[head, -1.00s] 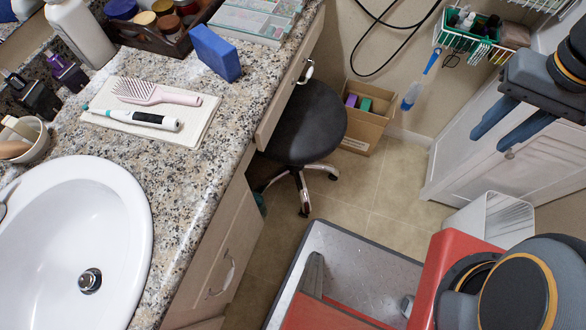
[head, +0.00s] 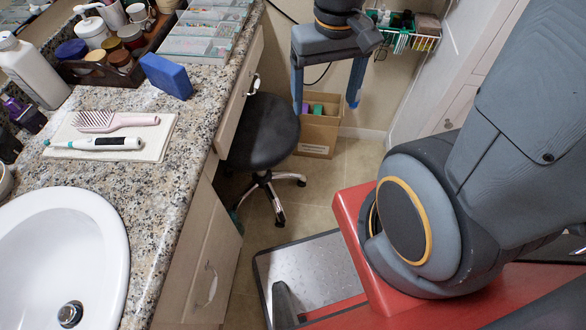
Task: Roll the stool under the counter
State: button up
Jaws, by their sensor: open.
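The stool (head: 262,132) has a round black seat and a chrome base on casters. It stands on the tiled floor beside the granite counter (head: 182,190), with its left part hidden behind the counter's edge and cabinet front. My gripper (head: 326,103) hangs with two blue fingers spread apart and nothing between them. In the picture it is to the right of the seat and in front of the cardboard box. I cannot tell its exact height or distance from the seat, but no contact shows.
A cardboard box (head: 320,132) with small coloured items stands behind the stool by the wall. A wire basket (head: 405,38) hangs on the wall. A white cabinet (head: 450,70) bounds the right. Bare floor (head: 355,165) shows between stool and cabinet. A sink (head: 60,255) is set in the counter.

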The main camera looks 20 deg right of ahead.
aim_at(262, 179)
jog(key=u, duration=0.25)
jog(key=k, duration=1.1)
jog(key=u, duration=0.1)
